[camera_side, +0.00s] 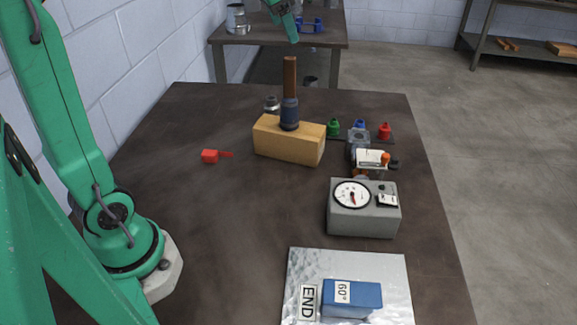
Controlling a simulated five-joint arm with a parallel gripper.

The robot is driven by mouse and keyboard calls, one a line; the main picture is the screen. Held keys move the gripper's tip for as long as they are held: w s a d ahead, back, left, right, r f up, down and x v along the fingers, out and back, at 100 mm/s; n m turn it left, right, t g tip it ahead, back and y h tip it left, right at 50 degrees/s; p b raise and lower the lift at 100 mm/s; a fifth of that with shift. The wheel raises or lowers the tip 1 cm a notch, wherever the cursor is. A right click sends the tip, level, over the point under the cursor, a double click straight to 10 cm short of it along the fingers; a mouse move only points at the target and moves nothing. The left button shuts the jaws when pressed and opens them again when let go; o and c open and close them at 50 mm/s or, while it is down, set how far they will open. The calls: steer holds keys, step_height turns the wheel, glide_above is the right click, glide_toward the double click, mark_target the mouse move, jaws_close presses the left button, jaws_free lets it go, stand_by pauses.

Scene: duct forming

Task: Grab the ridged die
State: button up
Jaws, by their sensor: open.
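A blue block labelled 60° (351,297) lies on a shiny metal sheet (390,264) at the front right of the table. It may be the ridged die, but I cannot make out a clear ridge. The sheet carries an END label beside the block. The end of my green gripper (286,24) shows at the top centre, cut off by the frame edge. It is open and far from the block, high above the back of the table. I see nothing held in it.
A grey gauge box (363,222) stands behind the sheet. Small green (334,127), blue (359,125) and red (385,131) pieces sit at the back right. A red item (210,156) lies left. The table's left-centre is clear.

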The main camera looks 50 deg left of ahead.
steer(key=w+a+f+g, duration=0.1)
steer(key=w+a+f, duration=0.2)
steer(key=w+a, duration=0.3)
steer(key=g+h, duration=0.1)
steer(key=g, duration=0.3)
glide_above(271, 109)
steer(key=w+a, duration=0.2)
step_height(271, 109, down, 25)
steer(key=shift+s+f+m, duration=0.2)
steer(key=shift+f+m, duration=0.15)
steer(key=shift+m, duration=0.05)
steer(key=shift+f, duration=0.1)
steer(key=shift+f, duration=1.2)
steer(key=shift+f, duration=0.1)
steer(key=shift+s+d+f, duration=0.15)
steer(key=shift+f, duration=2.35)
